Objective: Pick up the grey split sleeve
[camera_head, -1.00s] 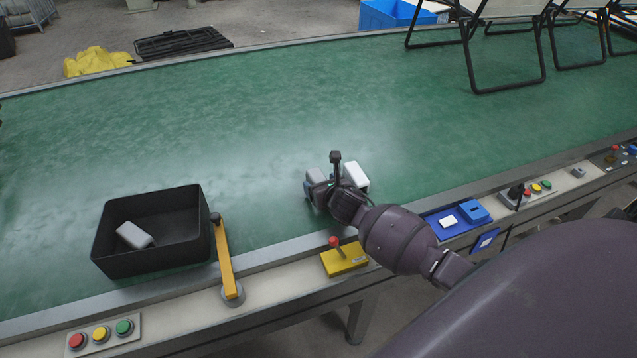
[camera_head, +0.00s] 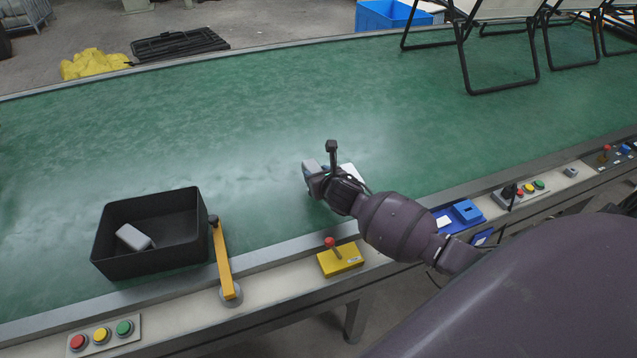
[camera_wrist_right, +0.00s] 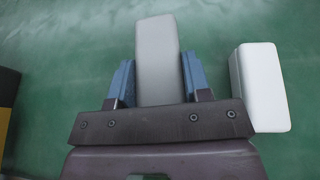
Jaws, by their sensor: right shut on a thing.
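The grey split sleeve (camera_wrist_right: 159,60) is a plain grey block between the blue fingers of my right gripper (camera_wrist_right: 158,82) in the right wrist view. The fingers are closed on its two long sides, and its far end sticks out past them. In the head view the right gripper (camera_head: 315,178) is over the green belt, with a small part of the sleeve (camera_head: 309,165) showing at its far left side. I cannot tell whether the sleeve is clear of the belt. My left gripper is not in view.
A white block (camera_wrist_right: 262,88) lies on the belt just right of the gripper; it is mostly hidden in the head view (camera_head: 351,172). A black bin (camera_head: 178,243) holding a light block (camera_head: 133,237) stands left. A yellow bar (camera_head: 223,262) is beside it. The belt's middle is clear.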

